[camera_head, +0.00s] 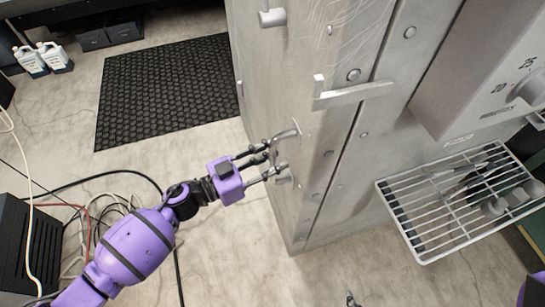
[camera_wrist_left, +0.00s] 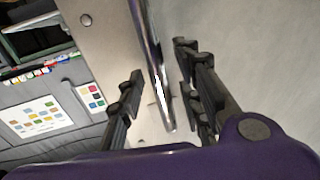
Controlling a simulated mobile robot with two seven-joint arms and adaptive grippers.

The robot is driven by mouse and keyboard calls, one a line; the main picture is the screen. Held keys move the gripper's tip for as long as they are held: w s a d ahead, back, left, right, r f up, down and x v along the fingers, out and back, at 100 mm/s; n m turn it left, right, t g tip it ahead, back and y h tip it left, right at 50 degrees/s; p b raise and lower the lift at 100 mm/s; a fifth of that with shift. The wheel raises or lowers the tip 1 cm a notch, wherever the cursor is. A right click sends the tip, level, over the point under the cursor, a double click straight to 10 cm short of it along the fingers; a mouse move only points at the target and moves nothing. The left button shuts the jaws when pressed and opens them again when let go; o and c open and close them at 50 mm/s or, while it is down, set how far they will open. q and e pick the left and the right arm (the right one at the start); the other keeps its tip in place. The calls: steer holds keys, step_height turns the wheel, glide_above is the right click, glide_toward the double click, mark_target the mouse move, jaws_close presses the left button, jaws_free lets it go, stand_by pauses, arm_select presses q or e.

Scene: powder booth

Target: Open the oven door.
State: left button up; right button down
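The oven is a tall grey metal cabinet (camera_head: 300,60) in the head view. A curved metal handle (camera_head: 289,133) stands out from its door face, which lies flush as far as I can see. My left gripper (camera_head: 270,161) is at this handle, its fingers open. In the left wrist view, the shiny handle bar (camera_wrist_left: 152,60) passes between the two dark fingers of the left gripper (camera_wrist_left: 160,95), with a gap on each side. A small tip at the bottom edge of the head view may belong to my right gripper; its state does not show.
A wire rack shelf (camera_head: 455,200) with tools on it juts out at the right, below a grey control box (camera_head: 480,80) with a dial. A black mat (camera_head: 165,90) lies on the floor. Cables (camera_head: 90,205) and white jugs (camera_head: 55,57) are at the left.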

arm_select(q)
steer(key=shift+c, duration=0.2)
jaws_close()
